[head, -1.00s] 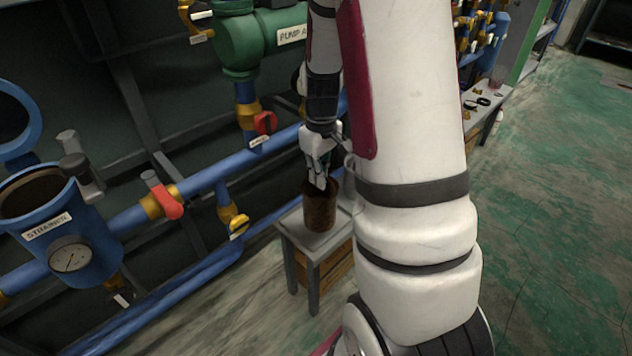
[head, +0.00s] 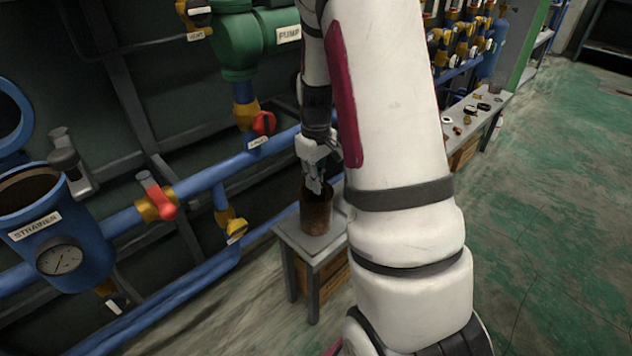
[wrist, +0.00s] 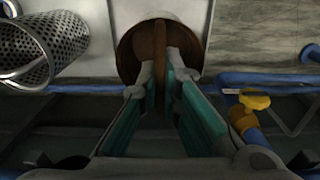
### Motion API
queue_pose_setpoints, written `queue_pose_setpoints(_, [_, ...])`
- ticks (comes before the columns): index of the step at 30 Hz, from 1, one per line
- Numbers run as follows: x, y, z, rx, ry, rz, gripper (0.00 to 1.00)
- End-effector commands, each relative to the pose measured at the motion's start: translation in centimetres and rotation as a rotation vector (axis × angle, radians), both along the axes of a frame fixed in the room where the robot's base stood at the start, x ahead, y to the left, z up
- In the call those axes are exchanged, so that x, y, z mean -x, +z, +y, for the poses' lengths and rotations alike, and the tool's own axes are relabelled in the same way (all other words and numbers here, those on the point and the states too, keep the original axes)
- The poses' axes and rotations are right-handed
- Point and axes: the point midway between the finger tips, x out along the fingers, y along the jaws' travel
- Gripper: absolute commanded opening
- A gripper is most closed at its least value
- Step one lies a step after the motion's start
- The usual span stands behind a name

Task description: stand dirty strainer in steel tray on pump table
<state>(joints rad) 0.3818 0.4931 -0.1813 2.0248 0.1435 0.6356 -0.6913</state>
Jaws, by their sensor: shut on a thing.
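The dirty strainer (head: 316,214) is a rust-brown cylinder, roughly upright at the small grey pump table (head: 288,236). My gripper (head: 316,186) is above it, pointing down, shut on its top. In the wrist view the strainer (wrist: 128,52) shows from above as a brown round opening with an upright brown bar. The fingers of my gripper (wrist: 161,75) close on that bar from both sides. I cannot tell whether the strainer's base touches the surface below. The steel tray cannot be told apart from the light grey surface around the strainer.
A clean perforated metal basket (wrist: 38,48) lies at the left in the wrist view. Blue pipes with a yellow-handled valve (head: 236,230) run close left of the table. The blue strainer housing (head: 75,250) stands open at far left. A longer bench (head: 490,112) holds small parts.

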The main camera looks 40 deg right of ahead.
Motion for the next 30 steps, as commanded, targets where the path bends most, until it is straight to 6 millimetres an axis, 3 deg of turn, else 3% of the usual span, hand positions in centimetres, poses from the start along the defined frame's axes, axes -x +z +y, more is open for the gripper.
queue_pose_setpoints(6, [0.0, -0.3, 0.0, 0.001, 0.000, -0.001, 0.00])
queue_pose_setpoints(9, [0.0, -0.3, 0.0, 0.000, 0.000, 0.000, 0.24])
queue_pose_setpoints(10, [0.0, -0.3, 0.0, 0.000, 0.000, 0.000, 0.26])
queue_pose_setpoints(20, [0.0, -0.1, 0.0, 0.000, 0.000, 0.000, 0.26])
queue_pose_setpoints(25, [-0.1, 1.9, 0.0, 0.002, 0.001, -0.004, 0.26])
queue_pose_setpoints(30, [-0.1, 5.5, 0.0, 0.002, 0.002, -0.003, 0.26])
